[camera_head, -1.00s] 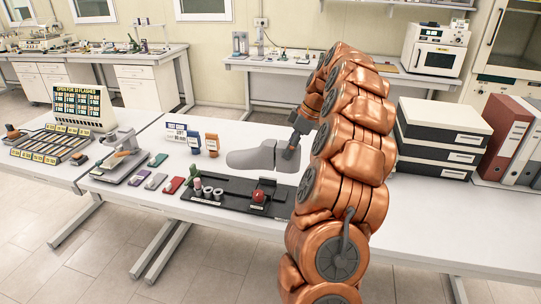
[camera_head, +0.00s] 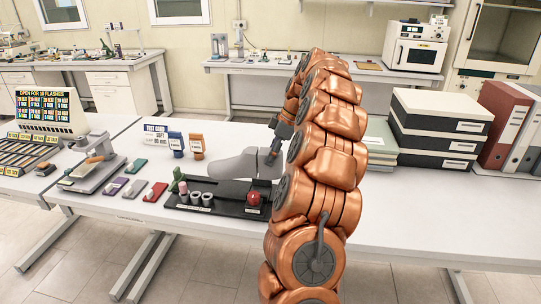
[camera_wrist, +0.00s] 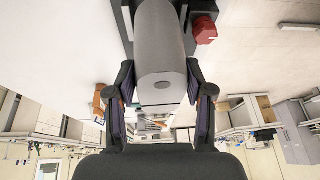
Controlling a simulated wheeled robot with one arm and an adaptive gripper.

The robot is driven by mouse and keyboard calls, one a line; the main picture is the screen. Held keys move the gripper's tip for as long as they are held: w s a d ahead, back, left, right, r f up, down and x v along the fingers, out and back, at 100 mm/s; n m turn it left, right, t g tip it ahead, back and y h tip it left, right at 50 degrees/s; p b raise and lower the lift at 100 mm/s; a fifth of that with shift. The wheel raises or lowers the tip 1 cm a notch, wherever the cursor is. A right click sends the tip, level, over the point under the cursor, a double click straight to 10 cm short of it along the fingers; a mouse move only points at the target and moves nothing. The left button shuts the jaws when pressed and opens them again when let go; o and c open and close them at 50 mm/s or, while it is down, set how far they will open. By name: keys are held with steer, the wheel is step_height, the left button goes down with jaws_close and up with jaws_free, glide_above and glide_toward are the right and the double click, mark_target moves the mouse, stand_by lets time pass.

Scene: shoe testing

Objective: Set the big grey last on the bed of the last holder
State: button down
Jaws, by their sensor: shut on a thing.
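The big grey last (camera_head: 238,166) is a smooth grey foot shape, lying level with its toe to the left in the head view. My gripper (camera_head: 273,152) is shut on its right end. In the wrist view the last (camera_wrist: 160,45) lies between both fingers of my gripper (camera_wrist: 163,92). The last holder (camera_head: 228,207) is a black base with a red knob (camera_head: 254,196) at its right. The last is over the rear part of the holder; I cannot tell whether it touches the bed. The wrist view shows part of the dark holder (camera_wrist: 126,18) beside the last.
Grey rings and a green figure (camera_head: 177,182) stand at the holder's left. Small coloured blocks (camera_head: 155,192) lie further left. Blue and orange boxes (camera_head: 196,146) stand behind. Stacked black and white boxes (camera_head: 437,130) and binders stand right. The table front right is clear.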

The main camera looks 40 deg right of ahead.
mark_target(273, 170)
steer(key=shift+s+f+b, duration=0.1)
steer(key=shift+s+b, duration=0.05)
steer(key=shift+b, duration=0.45)
steer(key=shift+f+b, duration=1.9)
steer(key=shift+f, duration=0.9)
steer(key=shift+b, duration=1)
steer(key=shift+f+b, duration=0.75)
steer(key=shift+f, duration=0.3)
steer(key=shift+c, duration=1.8)
jaws_free()
steer(key=v, duration=0.7)
steer(key=shift+r, duration=0.25)
steer(key=shift+s+d, duration=0.1)
steer(key=shift+s, duration=0.05)
